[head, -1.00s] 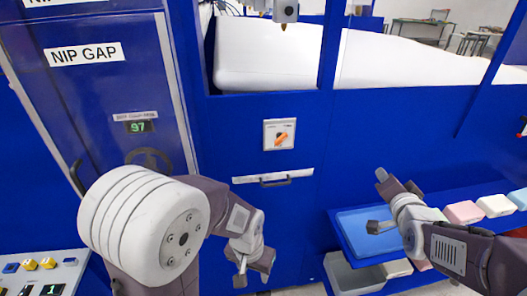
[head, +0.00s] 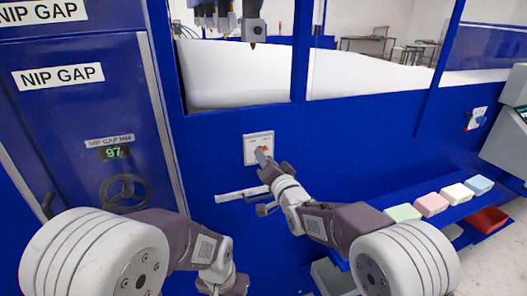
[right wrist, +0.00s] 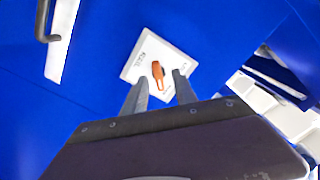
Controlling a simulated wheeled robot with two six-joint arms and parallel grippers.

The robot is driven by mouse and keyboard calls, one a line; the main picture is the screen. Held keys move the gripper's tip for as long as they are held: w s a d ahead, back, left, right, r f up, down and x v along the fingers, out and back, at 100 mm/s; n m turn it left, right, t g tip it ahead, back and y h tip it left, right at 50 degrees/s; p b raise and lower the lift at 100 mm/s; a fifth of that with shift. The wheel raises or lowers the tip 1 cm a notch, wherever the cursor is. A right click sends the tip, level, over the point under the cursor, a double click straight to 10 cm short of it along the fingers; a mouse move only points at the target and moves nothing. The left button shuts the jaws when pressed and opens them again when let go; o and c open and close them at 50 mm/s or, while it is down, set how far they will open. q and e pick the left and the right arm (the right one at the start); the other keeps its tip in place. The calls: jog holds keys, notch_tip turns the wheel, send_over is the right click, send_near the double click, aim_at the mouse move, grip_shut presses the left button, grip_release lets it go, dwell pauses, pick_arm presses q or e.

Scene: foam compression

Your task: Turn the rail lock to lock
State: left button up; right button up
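The rail lock is an orange rotary knob (right wrist: 158,75) on a white plate (head: 251,149) fixed to the blue machine front. In the head view most of the knob is hidden behind my right gripper (head: 265,170). In the right wrist view that gripper (right wrist: 160,88) is open. Its two fingers stand on either side of the knob's lower end, and the knob shows between and beyond the tips. I cannot tell whether they touch it. The plate's lettering is too small to read. My left gripper (head: 222,284) hangs low near the bottom edge, open and empty.
A drawer-like white strip with a dark handle (head: 266,209) sits just below the plate. A handwheel (head: 125,192) is on the NIP GAP door at left. A blue shelf (head: 455,212) with coloured blocks is at right. White foam (head: 235,75) lies behind the window.

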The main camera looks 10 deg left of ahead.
jog(key=shift+w+a, duration=0.25)
jog(key=shift+w, duration=0.45)
jog(key=shift+a, duration=0.1)
jog(key=shift+c, duration=0.3)
grip_shut()
